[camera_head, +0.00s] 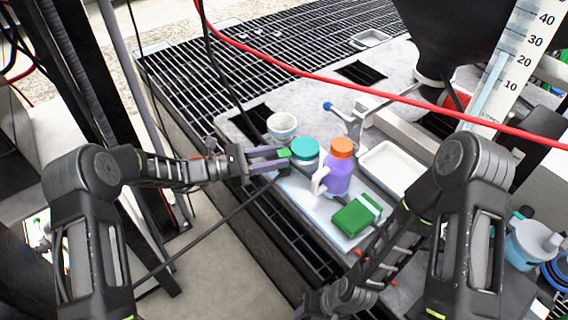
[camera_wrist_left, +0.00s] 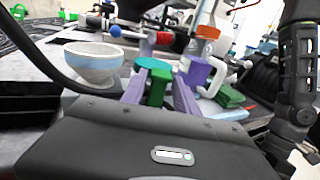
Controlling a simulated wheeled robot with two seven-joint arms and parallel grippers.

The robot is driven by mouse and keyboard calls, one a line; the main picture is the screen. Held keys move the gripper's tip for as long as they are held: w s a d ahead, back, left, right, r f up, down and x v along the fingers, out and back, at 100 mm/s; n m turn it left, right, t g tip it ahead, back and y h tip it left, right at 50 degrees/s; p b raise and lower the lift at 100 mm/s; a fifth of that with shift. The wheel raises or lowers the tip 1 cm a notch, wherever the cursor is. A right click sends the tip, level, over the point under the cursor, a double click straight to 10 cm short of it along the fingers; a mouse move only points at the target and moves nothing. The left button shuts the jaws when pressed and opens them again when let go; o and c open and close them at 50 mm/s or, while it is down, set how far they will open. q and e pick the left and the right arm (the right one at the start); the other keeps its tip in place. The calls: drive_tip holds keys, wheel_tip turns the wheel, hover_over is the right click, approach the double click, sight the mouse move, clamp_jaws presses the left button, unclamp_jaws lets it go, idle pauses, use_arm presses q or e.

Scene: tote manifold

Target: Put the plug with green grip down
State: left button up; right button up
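The plug with green grip (camera_head: 284,153) is between the purple fingers of my left gripper (camera_head: 268,160), above the near left edge of the light board. In the left wrist view the green grip (camera_wrist_left: 157,86) sits between both fingers (camera_wrist_left: 160,92), which appear to press on its two sides. The plug's far end is hidden. A black cable (camera_wrist_left: 40,62) runs in from the left toward the gripper.
A white-blue bowl (camera_head: 282,128), a teal-lidded jar (camera_head: 304,152) and a purple bottle with orange cap (camera_head: 338,178) stand close to my left gripper. A red hose (camera_head: 300,70) crosses above.

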use_arm(q)
clamp_jaws()
drive_tip(key=shift+r, duration=0.1)
idle(0.4)
wheel_tip(320, 180, up, 10)
drive_tip(key=shift+p, duration=0.4)
idle(0.5)
